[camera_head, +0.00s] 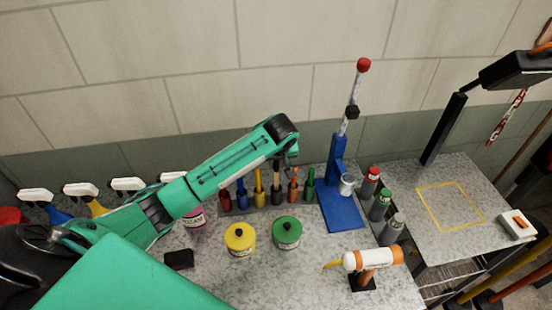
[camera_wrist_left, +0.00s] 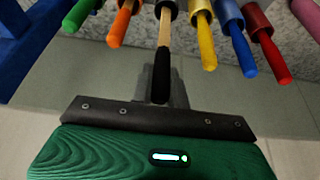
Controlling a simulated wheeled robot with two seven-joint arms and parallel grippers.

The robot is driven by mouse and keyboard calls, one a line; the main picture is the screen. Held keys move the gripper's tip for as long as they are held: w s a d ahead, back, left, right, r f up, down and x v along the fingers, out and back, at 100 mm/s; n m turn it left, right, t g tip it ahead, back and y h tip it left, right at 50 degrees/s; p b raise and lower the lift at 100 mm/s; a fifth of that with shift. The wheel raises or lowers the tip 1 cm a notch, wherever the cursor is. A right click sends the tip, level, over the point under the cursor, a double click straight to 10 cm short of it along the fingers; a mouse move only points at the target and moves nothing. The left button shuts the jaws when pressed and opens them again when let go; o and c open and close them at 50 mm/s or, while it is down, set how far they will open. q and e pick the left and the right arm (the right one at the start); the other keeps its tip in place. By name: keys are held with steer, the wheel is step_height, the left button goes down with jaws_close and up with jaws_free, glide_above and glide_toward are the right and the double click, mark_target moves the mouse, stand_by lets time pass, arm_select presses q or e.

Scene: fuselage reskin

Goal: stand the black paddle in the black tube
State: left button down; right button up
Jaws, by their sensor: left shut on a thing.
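The black paddle (camera_wrist_left: 163,32) has a pale wooden shaft and a black grip. My left gripper (camera_wrist_left: 160,86) is shut on the black grip in the left wrist view. In the head view my left gripper (camera_head: 291,153) is above the row of tubes, and the paddle's pale shaft (camera_head: 277,168) shows just left of it. The black tube (camera_head: 277,195) stands in the row between the yellow and orange ones. The shaft lines up with its mouth and looks upright. How deep its lower end sits is hidden. My right gripper is out of view.
Red, blue, yellow, orange (camera_head: 293,189) and green (camera_head: 310,186) tubes hold their own paddles close by. A blue stand (camera_head: 340,195) rises to the right. Yellow (camera_head: 239,240) and green (camera_head: 286,233) tins stand in front. Clear bench lies at the front middle.

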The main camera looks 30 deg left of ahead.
mark_target(276, 167)
arm_select(q)
steer(key=shift+f, duration=0.65)
steer(key=shift+f+b, duration=0.45)
steer(key=shift+f, duration=0.45)
steer(key=c, duration=0.8)
jaws_free()
steer(key=shift+r+p, duration=0.9)
steer(key=shift+r, duration=4.1)
